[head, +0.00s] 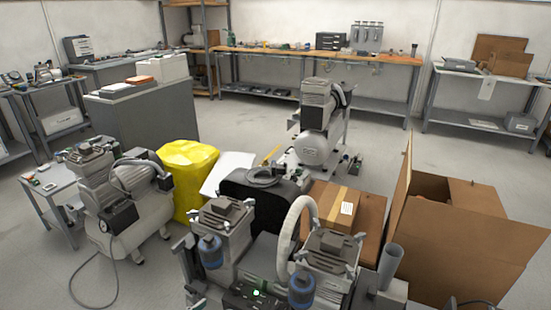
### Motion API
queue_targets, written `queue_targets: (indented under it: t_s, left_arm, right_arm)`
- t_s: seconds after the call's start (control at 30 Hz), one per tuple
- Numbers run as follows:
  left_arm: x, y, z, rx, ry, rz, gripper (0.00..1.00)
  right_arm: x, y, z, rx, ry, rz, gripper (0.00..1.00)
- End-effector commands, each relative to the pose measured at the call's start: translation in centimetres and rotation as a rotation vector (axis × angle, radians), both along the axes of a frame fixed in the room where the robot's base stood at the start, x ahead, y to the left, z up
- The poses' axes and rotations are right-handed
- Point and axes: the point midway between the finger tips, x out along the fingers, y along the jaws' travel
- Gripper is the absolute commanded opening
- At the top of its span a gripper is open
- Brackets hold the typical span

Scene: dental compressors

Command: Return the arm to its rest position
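Neither of my arms nor grippers shows in the head view. The nearest dental compressor (228,232) stands at the bottom centre. It has grey motor heads, blue filter cups, a thick white hose (294,232) and a small green light (256,293) on a dark panel. A second compressor (132,200) with a pale tank stands at the left, its cable on the floor. A third compressor (318,125) stands further back, right of centre.
A large open cardboard box (470,240) fills the right. A closed carton (345,212), a black case (258,200) and a yellow bag (186,172) crowd the middle. A grey cabinet (150,125) stands at left. Workbenches (290,52) line the back wall. Open floor (235,128) lies between.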

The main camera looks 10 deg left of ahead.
Motion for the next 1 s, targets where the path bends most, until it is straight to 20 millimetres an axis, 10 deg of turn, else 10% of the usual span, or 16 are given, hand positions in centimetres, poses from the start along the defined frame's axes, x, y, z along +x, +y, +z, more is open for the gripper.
queue_targets:
  t_s: [0.23, 0.6, 1.0]
  left_arm:
    - [-7.0, -2.9, 2.9, 0.027, 0.026, 0.018, 0.46]
    - [-19.6, -3.3, 4.3, 0.147, 0.152, 0.054, 0.46]
    - [-21.7, -3.0, 4.0, 0.176, 0.180, 0.055, 0.46]
  right_arm:
    - [1.8, 0.2, 4.6, 0.021, -0.054, -0.007, 0.55]
    - [-0.8, 1.4, 5.3, 0.066, 0.006, -0.016, 0.55]
    - [-1.2, 1.2, 4.6, 0.066, 0.021, -0.020, 0.55]
